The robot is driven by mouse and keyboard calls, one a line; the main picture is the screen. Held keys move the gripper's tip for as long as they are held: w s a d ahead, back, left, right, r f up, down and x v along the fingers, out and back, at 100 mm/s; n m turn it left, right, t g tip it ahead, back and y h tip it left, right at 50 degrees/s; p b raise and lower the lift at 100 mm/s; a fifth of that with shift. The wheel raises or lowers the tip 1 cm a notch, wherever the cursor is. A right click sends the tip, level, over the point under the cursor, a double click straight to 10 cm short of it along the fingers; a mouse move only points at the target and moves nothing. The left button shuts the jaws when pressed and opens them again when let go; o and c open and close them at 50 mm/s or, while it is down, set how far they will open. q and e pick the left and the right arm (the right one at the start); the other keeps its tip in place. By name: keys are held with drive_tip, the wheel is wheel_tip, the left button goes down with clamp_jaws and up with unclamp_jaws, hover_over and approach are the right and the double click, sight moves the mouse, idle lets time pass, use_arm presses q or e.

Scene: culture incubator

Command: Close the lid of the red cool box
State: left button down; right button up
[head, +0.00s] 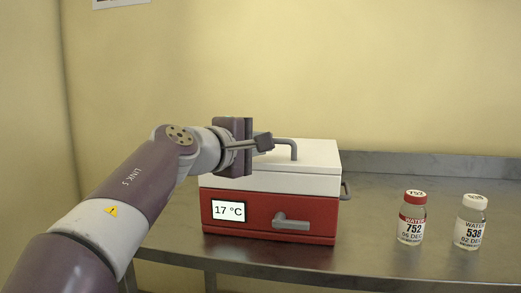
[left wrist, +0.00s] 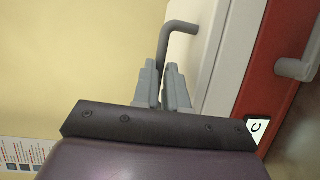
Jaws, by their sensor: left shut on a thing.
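The red cool box (head: 262,212) stands on the metal table, with a 17 °C display on its front. Its white lid (head: 318,152) lies level on top, and I see no gap along the front. A grey bent handle (head: 293,149) rises from the lid; it also shows in the left wrist view (left wrist: 180,26). My left gripper (head: 266,142) reaches in from the left over the lid. Its fingers (left wrist: 163,78) are shut on the lid handle's near end, which they partly hide. My right gripper is not in view.
Two labelled bottles stand on the table to the right, one with a red and white cap (head: 411,220) and one with a white cap (head: 470,222). A grey handle (head: 291,221) sticks out from the box front. The table (head: 375,262) is bare around the bottles.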

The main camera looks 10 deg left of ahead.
use_arm(q)
drive_tip(key=shift+w+f+g, duration=0.15)
drive_tip(key=shift+f+g, duration=0.15)
drive_tip(key=shift+f, duration=0.3)
drive_tip(key=c, duration=1.2)
unclamp_jaws()
drive_tip(key=shift+f, duration=0.1)
drive_tip(key=shift+o, duration=0.2)
drive_tip(key=v, duration=1.3)
drive_tip(key=shift+d, duration=0.1)
